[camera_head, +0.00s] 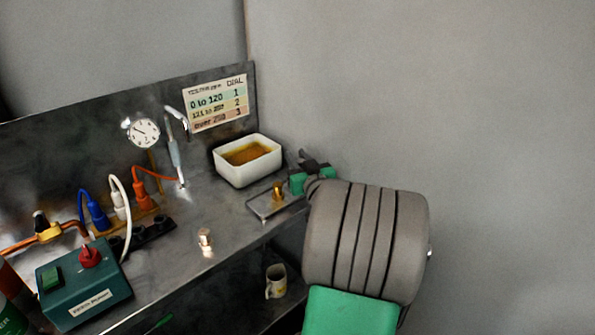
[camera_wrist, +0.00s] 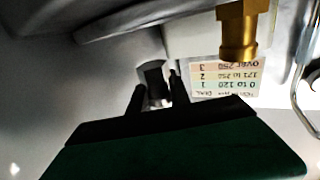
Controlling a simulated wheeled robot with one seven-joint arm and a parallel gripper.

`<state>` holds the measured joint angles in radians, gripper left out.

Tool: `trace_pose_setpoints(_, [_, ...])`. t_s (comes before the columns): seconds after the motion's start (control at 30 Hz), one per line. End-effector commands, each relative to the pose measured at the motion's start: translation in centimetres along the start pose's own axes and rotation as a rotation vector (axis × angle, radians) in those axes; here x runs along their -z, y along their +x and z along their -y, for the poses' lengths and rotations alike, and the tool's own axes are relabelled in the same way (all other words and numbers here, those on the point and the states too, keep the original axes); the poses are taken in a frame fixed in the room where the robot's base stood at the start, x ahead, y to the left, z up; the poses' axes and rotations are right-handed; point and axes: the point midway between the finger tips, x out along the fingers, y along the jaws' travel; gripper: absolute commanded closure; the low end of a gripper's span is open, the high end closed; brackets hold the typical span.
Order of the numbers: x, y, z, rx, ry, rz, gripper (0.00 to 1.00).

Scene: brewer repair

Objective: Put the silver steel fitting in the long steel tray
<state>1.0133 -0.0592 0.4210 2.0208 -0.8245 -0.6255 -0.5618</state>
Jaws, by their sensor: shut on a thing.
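My gripper (camera_head: 312,163) is at the right end of the bench, beside the white tub and above the back right of the long steel tray (camera_head: 264,208). In the wrist view its two dark fingers (camera_wrist: 157,92) are shut on the silver steel fitting (camera_wrist: 154,75), which looks dark on top and bright lower down. In the head view the held fitting cannot be told apart from the dark fingers. A brass fitting (camera_head: 277,191) stands upright at the tray; it also shows close up in the wrist view (camera_wrist: 240,32).
A white tub (camera_head: 248,162) with amber contents stands behind the tray. A green switch box (camera_head: 84,285), coloured plugs and a gauge (camera_head: 141,133) are at the left. A mug (camera_head: 276,281) is on the lower shelf.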

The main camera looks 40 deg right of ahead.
Motion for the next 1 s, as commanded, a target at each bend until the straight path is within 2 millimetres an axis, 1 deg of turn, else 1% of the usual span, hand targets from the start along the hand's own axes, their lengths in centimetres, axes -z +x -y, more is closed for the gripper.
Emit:
trace_pose_setpoints(0.1, [-1.2, 0.8, -0.2, 0.000, 0.000, 0.001, 1.00])
trace_pose_setpoints(0.2, [-3.1, 0.8, -0.3, -0.001, 0.002, 0.002, 1.00])
trace_pose_setpoints(0.27, [-3.9, 0.8, -0.3, -0.001, 0.001, 0.001, 1.00])
trace_pose_setpoints(0.5, [-3.9, 0.8, -0.3, -0.001, -0.001, -0.002, 1.00])
trace_pose_setpoints(0.67, [-4.4, 0.8, -0.3, -0.001, -0.001, -0.001, 1.00])
trace_pose_setpoints(0.7, [-4.4, 0.8, -0.3, -0.001, -0.001, -0.001, 0.76])
trace_pose_setpoints(0.93, [-4.3, 0.8, -0.2, -0.001, -0.001, 0.000, 0.57])
trace_pose_setpoints(0.97, [-4.3, 0.8, -0.2, -0.001, -0.001, -0.001, 0.55])
trace_pose_setpoints(1.0, [-4.3, 0.8, -0.2, -0.001, -0.001, -0.001, 0.55])
